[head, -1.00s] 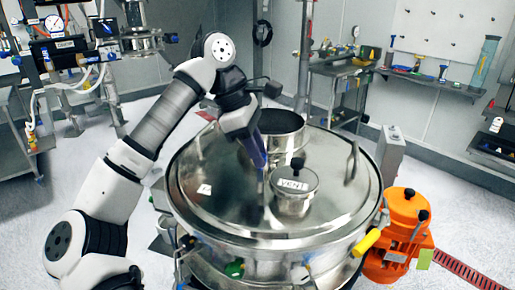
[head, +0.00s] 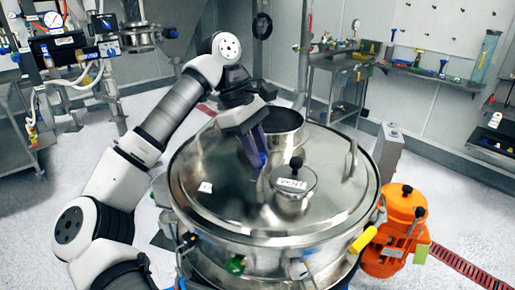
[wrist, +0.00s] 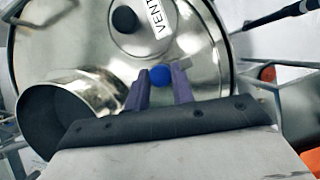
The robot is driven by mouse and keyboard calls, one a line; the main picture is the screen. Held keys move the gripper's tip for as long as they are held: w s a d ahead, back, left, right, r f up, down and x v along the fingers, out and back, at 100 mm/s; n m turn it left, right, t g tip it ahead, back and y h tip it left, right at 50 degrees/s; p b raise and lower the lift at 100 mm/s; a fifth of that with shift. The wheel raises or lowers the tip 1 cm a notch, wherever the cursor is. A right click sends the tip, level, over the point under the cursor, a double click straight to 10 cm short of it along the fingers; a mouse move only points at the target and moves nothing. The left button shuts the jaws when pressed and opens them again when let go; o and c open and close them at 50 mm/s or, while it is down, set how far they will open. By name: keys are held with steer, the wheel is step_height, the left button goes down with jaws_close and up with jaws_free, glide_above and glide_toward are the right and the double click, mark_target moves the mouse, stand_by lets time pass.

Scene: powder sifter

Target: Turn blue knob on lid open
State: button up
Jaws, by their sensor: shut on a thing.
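The blue knob (wrist: 160,76) sits on the steel lid (wrist: 205,40), beside the smaller cap with the black knob and VENT label (wrist: 138,30). My gripper (wrist: 159,84) has one purple finger on each side of the blue knob, and it is shut on it. In the head view my gripper (head: 257,160) reaches down to the lid (head: 225,205), left of the vent cap (head: 292,188). The blue knob is mostly hidden by the fingers there.
An open steel cylinder (head: 284,128) rises from the lid behind my gripper. A lid handle (head: 352,157) stands at the right. A yellow handle (head: 363,240) and an orange motor (head: 398,225) are at the right side of the vessel.

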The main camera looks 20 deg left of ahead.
steer(key=o, duration=1)
steer(key=p+v, duration=0.2)
steer(key=v, duration=1.2)
steer(key=shift+s+f, duration=0.1)
